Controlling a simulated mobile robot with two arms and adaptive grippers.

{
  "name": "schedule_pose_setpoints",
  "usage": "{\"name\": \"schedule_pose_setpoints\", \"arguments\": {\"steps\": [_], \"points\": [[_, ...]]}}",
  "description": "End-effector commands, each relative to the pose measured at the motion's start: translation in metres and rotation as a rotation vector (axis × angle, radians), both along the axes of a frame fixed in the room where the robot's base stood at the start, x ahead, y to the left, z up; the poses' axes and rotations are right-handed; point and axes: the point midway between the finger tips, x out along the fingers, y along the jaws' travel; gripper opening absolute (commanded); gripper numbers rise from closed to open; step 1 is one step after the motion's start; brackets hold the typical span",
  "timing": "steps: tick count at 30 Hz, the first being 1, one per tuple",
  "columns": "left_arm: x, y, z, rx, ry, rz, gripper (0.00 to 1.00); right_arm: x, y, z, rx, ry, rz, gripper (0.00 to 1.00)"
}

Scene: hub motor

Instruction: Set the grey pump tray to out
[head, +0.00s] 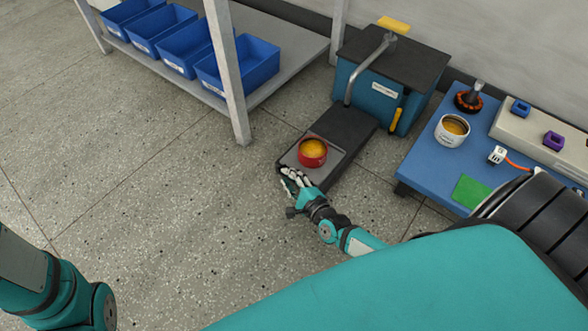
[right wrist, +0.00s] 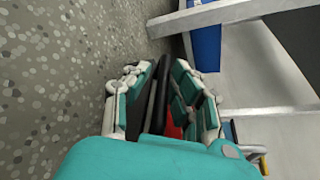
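The grey pump tray (head: 331,155) lies low, at the near end of a dark slide plate (head: 346,128) that runs out from the blue pump box (head: 375,97). A red can with yellow contents (head: 313,152) stands upright on the tray. My right gripper (head: 290,178) is at the tray's near edge, beside the can. In the right wrist view my right gripper (right wrist: 160,85) has its fingers on both sides of a dark strip, with red showing behind; whether they clamp the edge is unclear. My left arm shows at lower left, but its gripper is out of view.
A blue table (head: 425,158) at right holds a white can (head: 452,130), a green pad (head: 470,191) and small parts. A grey shelf with blue bins (head: 238,64) stands at upper left; its leg (head: 229,85) is left of the tray. The floor at left is clear.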

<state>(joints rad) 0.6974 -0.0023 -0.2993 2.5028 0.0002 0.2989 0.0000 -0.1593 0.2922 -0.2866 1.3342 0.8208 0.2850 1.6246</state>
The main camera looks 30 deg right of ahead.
Motion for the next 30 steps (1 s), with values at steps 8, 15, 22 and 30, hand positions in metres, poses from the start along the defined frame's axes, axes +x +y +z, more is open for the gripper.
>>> {"name": "schedule_pose_setpoints", "arguments": {"steps": [8, 15, 22, 30], "points": [[0.000, 0.000, 0.000, 0.002, -0.001, 0.001, 0.40, -0.043, -0.003, 0.008, 0.000, 0.004, 0.000, 0.23], [0.001, -0.001, 0.000, 0.003, -0.001, 0.001, 0.40, -0.091, -0.005, 0.019, 0.000, 0.003, 0.002, 0.23], [0.001, -0.001, 0.000, 0.002, -0.001, 0.002, 0.40, -0.114, -0.007, 0.025, 0.000, 0.001, 0.002, 0.23], [0.000, -0.001, 0.000, 0.002, -0.001, 0.002, 0.40, -0.116, -0.007, 0.026, 0.000, 0.000, 0.001, 0.23]]}}
